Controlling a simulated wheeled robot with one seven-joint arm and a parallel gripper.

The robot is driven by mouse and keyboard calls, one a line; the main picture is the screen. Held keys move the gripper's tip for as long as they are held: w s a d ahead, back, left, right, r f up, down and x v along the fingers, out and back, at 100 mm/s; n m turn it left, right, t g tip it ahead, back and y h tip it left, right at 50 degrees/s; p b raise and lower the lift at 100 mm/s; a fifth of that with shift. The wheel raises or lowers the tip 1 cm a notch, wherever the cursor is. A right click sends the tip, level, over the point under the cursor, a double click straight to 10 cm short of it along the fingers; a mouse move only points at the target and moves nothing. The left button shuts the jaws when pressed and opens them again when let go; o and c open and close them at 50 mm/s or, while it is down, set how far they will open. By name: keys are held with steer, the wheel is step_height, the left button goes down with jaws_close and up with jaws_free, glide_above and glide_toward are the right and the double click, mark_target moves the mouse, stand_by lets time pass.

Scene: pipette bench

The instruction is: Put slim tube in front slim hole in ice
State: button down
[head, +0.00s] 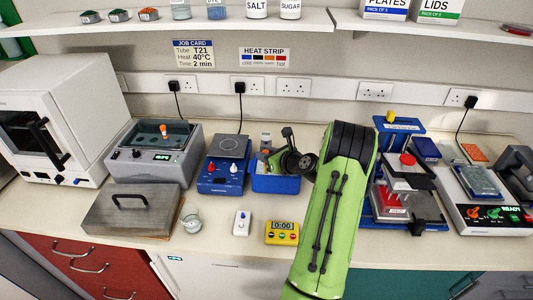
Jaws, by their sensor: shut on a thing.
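My gripper (272,164) is small and partly hidden by its own wrist. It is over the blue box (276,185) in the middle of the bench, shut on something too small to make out. The box may be the ice container; its inside and any holes are mostly hidden behind my gripper and arm. I cannot make out the slim tube for certain. An orange-capped item (163,131) stands in the grey water bath (155,155) at the left.
A blue device with knobs (223,178) stands just left of the box. In front are a glass beaker (192,219), a white switch unit (242,222) and a yellow timer (282,232). A blue-framed press (398,190) stands right of my arm. Shelves run above.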

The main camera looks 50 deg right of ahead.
steer(key=shift+f, duration=0.25)
steer(key=shift+f+b, duration=0.65)
steer(key=shift+f, duration=0.35)
steer(key=c, duration=0.8)
jaws_free()
steer(key=v, duration=1.5)
steer(key=shift+s+a+r, duration=0.1)
steer(key=shift+s+r, duration=0.1)
steer(key=shift+s, duration=0.15)
